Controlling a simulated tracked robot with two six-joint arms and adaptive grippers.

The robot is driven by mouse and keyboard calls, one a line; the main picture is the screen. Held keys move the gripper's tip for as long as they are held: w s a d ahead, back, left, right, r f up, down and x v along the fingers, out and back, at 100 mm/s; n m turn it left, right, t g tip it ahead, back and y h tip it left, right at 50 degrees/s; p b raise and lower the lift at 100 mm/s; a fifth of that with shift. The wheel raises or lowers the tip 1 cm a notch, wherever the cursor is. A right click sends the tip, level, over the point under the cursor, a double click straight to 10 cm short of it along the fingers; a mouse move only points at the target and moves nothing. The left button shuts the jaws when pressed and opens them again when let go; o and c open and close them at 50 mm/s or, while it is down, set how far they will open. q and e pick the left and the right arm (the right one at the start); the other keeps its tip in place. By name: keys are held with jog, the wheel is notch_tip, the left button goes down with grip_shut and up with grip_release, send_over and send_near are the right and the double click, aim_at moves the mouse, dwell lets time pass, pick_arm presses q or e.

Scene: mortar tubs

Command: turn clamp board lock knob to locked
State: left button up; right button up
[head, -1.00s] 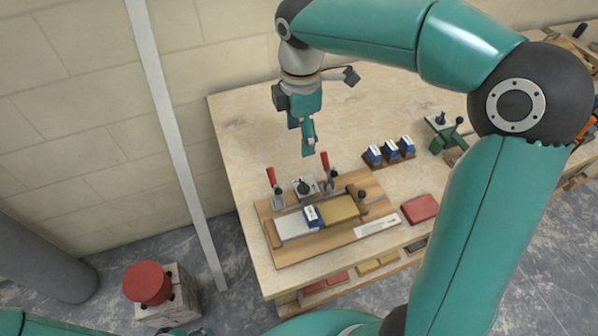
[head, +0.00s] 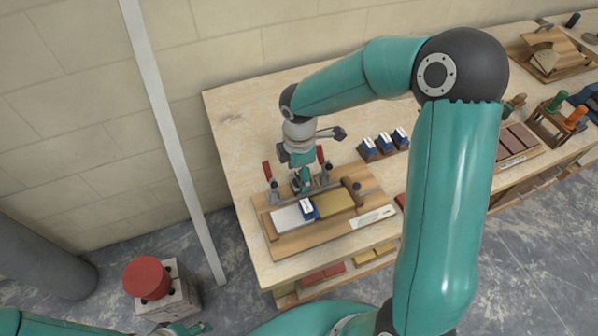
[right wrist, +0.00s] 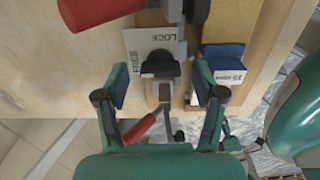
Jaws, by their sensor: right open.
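The clamp board (head: 285,248) lies on the bench with a grey block, a blue block (head: 308,208) and a yellow block (head: 335,201) on it. Its black lock knob (right wrist: 160,66) sits on a white plate (right wrist: 150,45) marked FREE and LOCK in the right wrist view. I cannot tell which mark it points to. My right gripper (right wrist: 161,88) is open and empty, one finger each side of the knob, with no clear contact. In the head view the right gripper (head: 304,186) hides the knob. My left gripper (head: 184,328) shows partly at the bottom edge, its jaws unclear.
Red-handled clamps (head: 268,172) stand close on both sides of my right gripper. A rack of blue-and-white blocks (head: 383,146) is behind to the right. A red button on a box (head: 147,279) stands on the floor at left. The bench's back left is clear.

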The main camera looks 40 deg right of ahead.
jog(key=shift+f, duration=0.1)
jog(key=c, duration=1.1)
jog(key=shift+c, duration=0.2)
